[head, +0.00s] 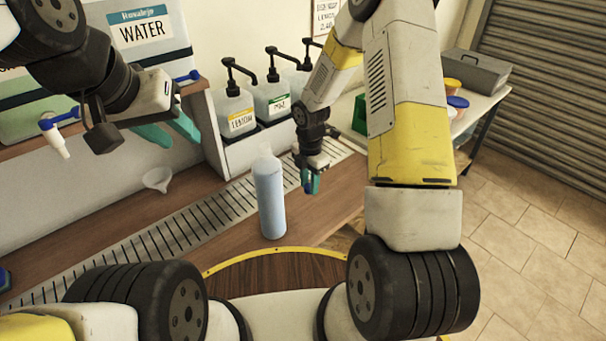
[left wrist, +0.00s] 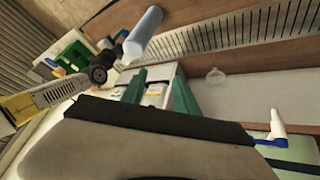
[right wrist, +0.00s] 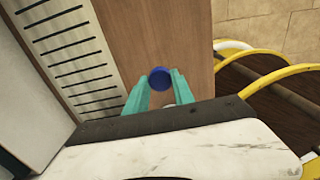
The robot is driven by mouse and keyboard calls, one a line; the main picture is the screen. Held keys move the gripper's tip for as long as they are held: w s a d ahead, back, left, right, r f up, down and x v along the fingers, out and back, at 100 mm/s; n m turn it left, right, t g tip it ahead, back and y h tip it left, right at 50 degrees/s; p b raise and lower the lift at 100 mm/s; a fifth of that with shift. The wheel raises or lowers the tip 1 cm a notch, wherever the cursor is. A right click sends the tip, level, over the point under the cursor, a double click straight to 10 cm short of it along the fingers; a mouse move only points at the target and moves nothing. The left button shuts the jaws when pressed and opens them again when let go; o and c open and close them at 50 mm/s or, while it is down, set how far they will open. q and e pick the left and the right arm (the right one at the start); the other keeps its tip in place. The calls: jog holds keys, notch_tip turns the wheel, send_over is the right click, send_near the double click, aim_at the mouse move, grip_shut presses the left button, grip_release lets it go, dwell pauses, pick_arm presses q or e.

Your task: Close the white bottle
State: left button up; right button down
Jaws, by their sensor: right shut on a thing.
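The white bottle (head: 269,198), pale bluish with a whitish neck, stands upright and without a cap near the front edge of the wooden counter. It also shows in the left wrist view (left wrist: 143,36). My right gripper (head: 311,183) is to the right of the bottle, apart from it, above the counter. It is shut on a blue cap (right wrist: 160,79), which shows between the teal fingertips in the right wrist view. My left gripper (head: 168,131) is at the upper left, in front of the water container; its fingers are apart and empty in the left wrist view (left wrist: 159,92).
Pump bottles (head: 237,112) stand in a holder behind the bottle. A metal drain grate (head: 190,228) runs along the counter. A white funnel (head: 157,179) lies at the left. Large containers (head: 150,35) with taps are at the upper left. A yellow-rimmed drum (head: 270,252) is in front.

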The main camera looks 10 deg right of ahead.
jog(key=shift+r, duration=1.3)
